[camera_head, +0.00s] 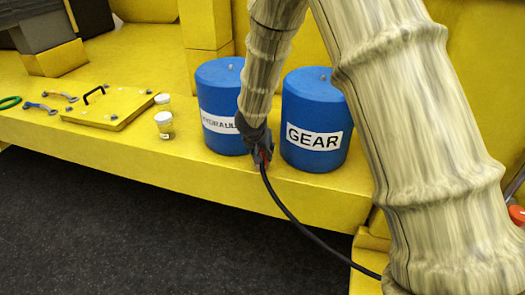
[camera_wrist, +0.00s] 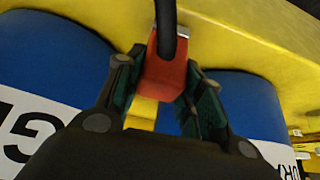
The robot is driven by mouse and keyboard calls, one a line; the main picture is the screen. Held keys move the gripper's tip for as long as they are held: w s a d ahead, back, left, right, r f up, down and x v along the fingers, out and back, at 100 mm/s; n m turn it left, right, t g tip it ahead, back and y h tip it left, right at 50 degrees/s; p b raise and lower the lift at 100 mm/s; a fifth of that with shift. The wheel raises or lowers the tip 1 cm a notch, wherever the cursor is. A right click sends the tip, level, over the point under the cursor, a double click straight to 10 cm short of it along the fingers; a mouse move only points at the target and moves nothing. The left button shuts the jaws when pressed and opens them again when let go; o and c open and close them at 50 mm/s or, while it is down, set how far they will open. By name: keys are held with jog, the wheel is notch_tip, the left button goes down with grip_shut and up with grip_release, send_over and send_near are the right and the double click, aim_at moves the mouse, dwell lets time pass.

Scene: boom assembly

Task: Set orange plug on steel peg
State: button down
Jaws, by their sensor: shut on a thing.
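The orange plug (camera_wrist: 163,78) sits between the two fingers of my gripper (camera_wrist: 161,92) in the wrist view, which are shut on its sides. A black cable (camera_wrist: 166,25) runs out of the plug. In the head view my gripper (camera_head: 262,156) is in front of the gap between two blue drums, and only a bit of the orange plug (camera_head: 261,160) shows. The black cable (camera_head: 287,210) hangs down from it to the lower right. I cannot make out the steel peg in either view.
The blue HYDRAULIC drum (camera_head: 218,92) and the GEAR drum (camera_head: 312,100) stand close on either side of my gripper on the yellow ledge (camera_head: 60,125). Two jars (camera_head: 164,122), a yellow handled plate (camera_head: 112,108) and wrenches (camera_head: 40,107) lie left. An orange-red part (camera_head: 517,214) shows far right.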

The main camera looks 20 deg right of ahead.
jog(key=shift+f, duration=0.5)
dwell(0.4)
jog(key=c, duration=0.9)
grip_release()
jog(key=shift+o, duration=0.2)
jog(key=v, duration=1.2)
